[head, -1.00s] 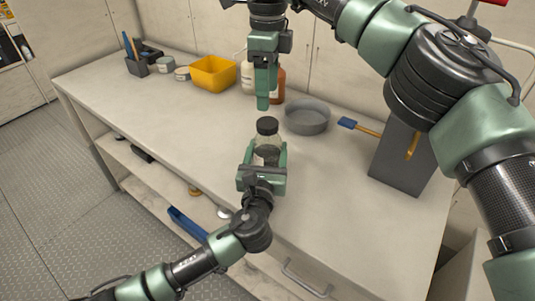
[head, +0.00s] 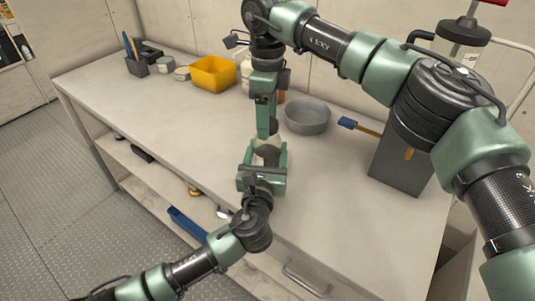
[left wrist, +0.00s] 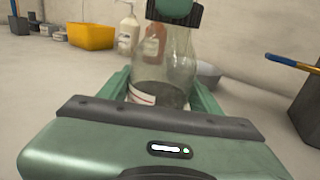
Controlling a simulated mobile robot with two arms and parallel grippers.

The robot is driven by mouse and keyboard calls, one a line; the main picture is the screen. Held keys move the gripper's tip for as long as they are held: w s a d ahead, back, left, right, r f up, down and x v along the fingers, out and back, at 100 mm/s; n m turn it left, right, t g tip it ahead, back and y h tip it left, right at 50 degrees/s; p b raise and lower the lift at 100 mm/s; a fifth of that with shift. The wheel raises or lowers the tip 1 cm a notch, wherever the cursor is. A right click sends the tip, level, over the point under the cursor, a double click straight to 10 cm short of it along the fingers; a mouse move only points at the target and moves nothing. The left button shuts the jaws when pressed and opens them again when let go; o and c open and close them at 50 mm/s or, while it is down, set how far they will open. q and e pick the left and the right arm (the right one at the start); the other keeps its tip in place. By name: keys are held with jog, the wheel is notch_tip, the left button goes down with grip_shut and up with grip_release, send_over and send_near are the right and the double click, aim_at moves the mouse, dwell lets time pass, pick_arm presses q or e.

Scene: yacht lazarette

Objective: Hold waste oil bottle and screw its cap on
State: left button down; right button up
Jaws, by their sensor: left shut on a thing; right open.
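The waste oil bottle (head: 265,159), clear with a white label, stands upright between the fingers of my left gripper (head: 263,170), which is shut on it. It also shows in the left wrist view (left wrist: 166,72). The black ribbed cap (left wrist: 152,12) is at the top of the bottle's neck in the left wrist view; I cannot tell how tightly it sits. My right gripper (head: 266,128) points down right over the bottle top and is open. One green finger (left wrist: 174,8) is in front of the cap. In the head view the right gripper hides the cap.
A grey round pan (head: 307,117) stands right of the bottle. A blue-tipped brush (head: 348,123) rests by a dark grey box (head: 398,165) farther right. A yellow bin (head: 213,73) and more bottles (head: 247,74) are at the back.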

jog(key=shift+f, duration=0.2)
grip_shut()
jog(key=m, duration=0.6)
jog(key=shift+o, duration=0.8)
grip_release()
notch_tip(320, 180, up, 12)
pick_arm(q)
jog(key=shift+c, duration=1.2)
grip_release()
